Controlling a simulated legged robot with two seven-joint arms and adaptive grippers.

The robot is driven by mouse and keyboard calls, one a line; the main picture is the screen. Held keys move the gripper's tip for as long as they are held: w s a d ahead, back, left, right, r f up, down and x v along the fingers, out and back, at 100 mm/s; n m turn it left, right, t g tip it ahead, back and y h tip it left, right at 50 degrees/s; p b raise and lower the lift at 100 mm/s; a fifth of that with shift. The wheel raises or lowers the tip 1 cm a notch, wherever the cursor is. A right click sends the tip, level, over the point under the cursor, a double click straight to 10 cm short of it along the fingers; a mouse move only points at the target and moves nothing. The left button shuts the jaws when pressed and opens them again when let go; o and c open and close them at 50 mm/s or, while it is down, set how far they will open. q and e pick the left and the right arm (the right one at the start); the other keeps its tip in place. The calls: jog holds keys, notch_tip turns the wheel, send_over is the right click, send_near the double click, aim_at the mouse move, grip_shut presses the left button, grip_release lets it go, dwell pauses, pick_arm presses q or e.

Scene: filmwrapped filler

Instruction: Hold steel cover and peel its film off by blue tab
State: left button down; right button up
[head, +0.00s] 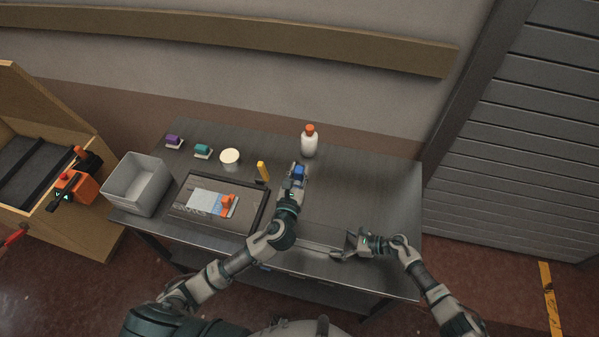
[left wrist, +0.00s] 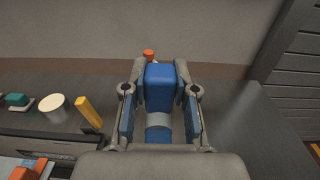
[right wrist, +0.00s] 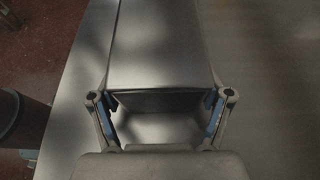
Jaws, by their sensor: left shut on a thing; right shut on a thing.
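My left gripper (head: 298,174) is shut on the blue tab (head: 299,170), above the middle of the table. In the left wrist view the blue tab (left wrist: 160,88) fills the space between the fingers, with a pale grey band below it. My right gripper (head: 348,246) is low at the table's front edge, shut on the steel cover (head: 318,247). In the right wrist view the cover (right wrist: 157,45) is a smooth grey box shape reaching away between the fingers (right wrist: 162,112). My left forearm hides part of the cover in the head view. I cannot make out the clear film.
A dark tray (head: 187,224) holds a card and an orange-handled tool (head: 228,201). Behind stand a yellow block (head: 263,171), a cream-topped tub (head: 230,158) and a white bottle (head: 309,144) with an orange cap. A grey bin (head: 139,185) is left. The table's right side (head: 375,190) is clear.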

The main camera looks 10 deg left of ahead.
jog(key=shift+f, duration=0.1)
jog(key=o, duration=1.6)
jog(key=shift+d, duration=0.1)
jog(key=v, duration=1.2)
jog(key=shift+w+f, duration=0.1)
